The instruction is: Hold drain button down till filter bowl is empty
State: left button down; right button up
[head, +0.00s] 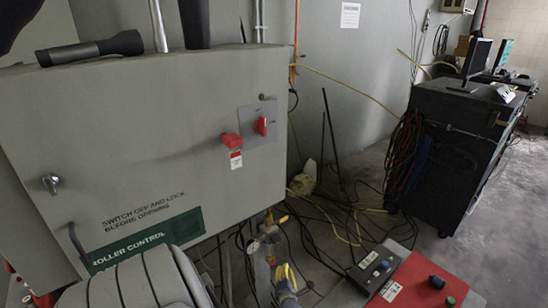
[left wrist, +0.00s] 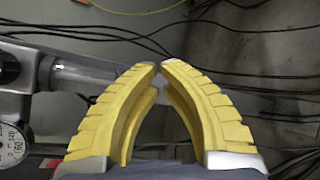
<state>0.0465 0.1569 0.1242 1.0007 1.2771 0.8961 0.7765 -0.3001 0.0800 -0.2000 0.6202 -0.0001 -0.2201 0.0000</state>
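My left gripper (head: 285,272) has yellow ribbed fingers and is low in the head view, beside a grey upright pipe and fitting (head: 262,272). In the left wrist view my left gripper (left wrist: 160,66) has its fingertips almost together with nothing seen between them. A grey metal fitting (left wrist: 85,75) runs behind the left finger, and a round gauge (left wrist: 14,143) sits at the lower left. The gauge also shows beside the pipe in the head view (head: 253,247). I cannot make out the filter bowl, its liquid or the drain button. My right gripper is not in view.
A grey control cabinet (head: 130,130) with a red rotary switch (head: 261,125) fills the left. A flashlight (head: 90,48) lies on top. A red panel with buttons (head: 425,285) is at the lower right. Cables (head: 330,225) cover the floor; a black cabinet (head: 455,150) stands at right.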

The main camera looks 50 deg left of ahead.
pick_arm(q)
jog(key=shift+d, duration=1.85)
jog(key=shift+w, duration=0.1)
